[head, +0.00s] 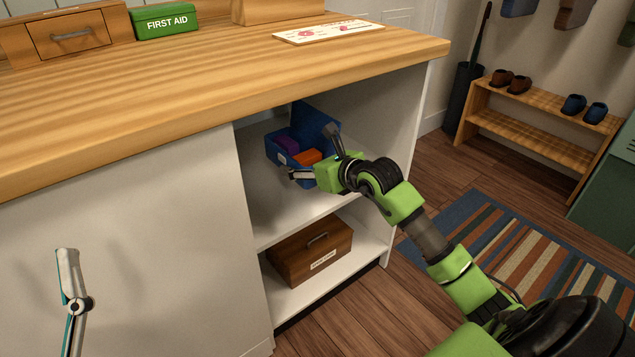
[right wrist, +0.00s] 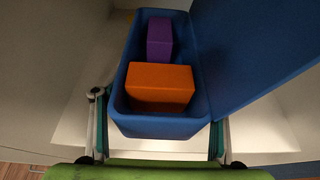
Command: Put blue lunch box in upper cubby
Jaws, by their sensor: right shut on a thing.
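The blue lunch box (head: 276,155) is inside the upper cubby (head: 277,205), at or just above its shelf. Its lid (head: 314,122) stands open, and a purple block (head: 287,145) and an orange block (head: 307,158) lie inside. My right gripper (head: 313,155) reaches into the cubby from the right and is shut on the box's near end. In the right wrist view the box (right wrist: 161,125) sits between the two fingers, with the lid to the right. Whether the box's underside touches the shelf is hidden. My left gripper (head: 70,278) shows only in part at lower left, before the white cabinet front.
A wooden box (head: 310,250) with a handle and label stands in the lower cubby. The wooden countertop (head: 220,75) overhangs the cubbies. A green first aid box (head: 164,22) and a card (head: 328,31) lie on top. A shoe bench (head: 535,115) stands at right.

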